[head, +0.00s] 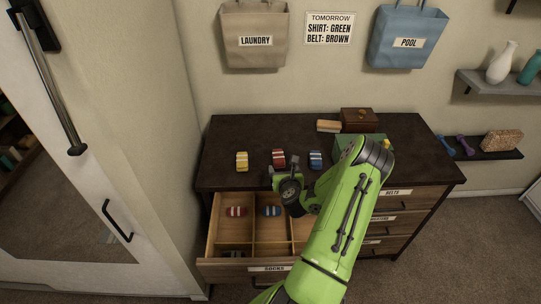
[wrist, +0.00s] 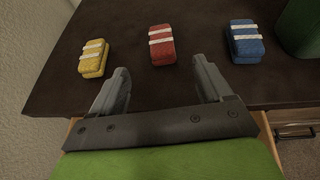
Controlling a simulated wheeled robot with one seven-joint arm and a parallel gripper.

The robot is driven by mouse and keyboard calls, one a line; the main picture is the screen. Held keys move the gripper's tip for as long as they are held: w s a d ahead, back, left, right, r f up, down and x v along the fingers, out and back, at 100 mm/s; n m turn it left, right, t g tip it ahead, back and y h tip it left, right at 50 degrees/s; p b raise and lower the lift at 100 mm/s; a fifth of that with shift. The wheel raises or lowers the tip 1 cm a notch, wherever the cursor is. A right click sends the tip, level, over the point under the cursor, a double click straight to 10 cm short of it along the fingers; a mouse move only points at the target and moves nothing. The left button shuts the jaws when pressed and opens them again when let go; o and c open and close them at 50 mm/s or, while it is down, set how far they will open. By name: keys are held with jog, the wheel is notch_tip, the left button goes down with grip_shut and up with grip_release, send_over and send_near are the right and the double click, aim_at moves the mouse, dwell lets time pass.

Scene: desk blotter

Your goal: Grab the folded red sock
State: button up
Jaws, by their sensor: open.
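A folded red sock (head: 279,158) with white stripes lies on the dark dresser top, between a yellow sock (head: 242,161) and a blue sock (head: 316,159). In the wrist view the red sock (wrist: 162,45) lies beyond the fingertips, a little right of the middle between them. My gripper (wrist: 158,80) is open and empty, with its fingers apart at the dresser's front edge. In the head view my gripper (head: 276,174) is just in front of the red sock and apart from it. Another red sock (head: 236,211) lies in the open drawer.
The open socks drawer (head: 247,268) has compartments and also holds a blue sock (head: 272,211). A green box (head: 345,142), a wooden box (head: 359,118) and a brush-like block (head: 328,126) stand at the back right. The dresser's left top is clear.

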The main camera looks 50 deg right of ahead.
aim_at(279, 157)
jog(key=x, duration=0.8)
jog(key=shift+w, duration=0.15)
jog(key=x, duration=0.3)
jog(key=b+x, duration=0.1)
jog(key=x, duration=0.2)
jog(key=shift+f, duration=0.2)
jog(key=c, duration=1)
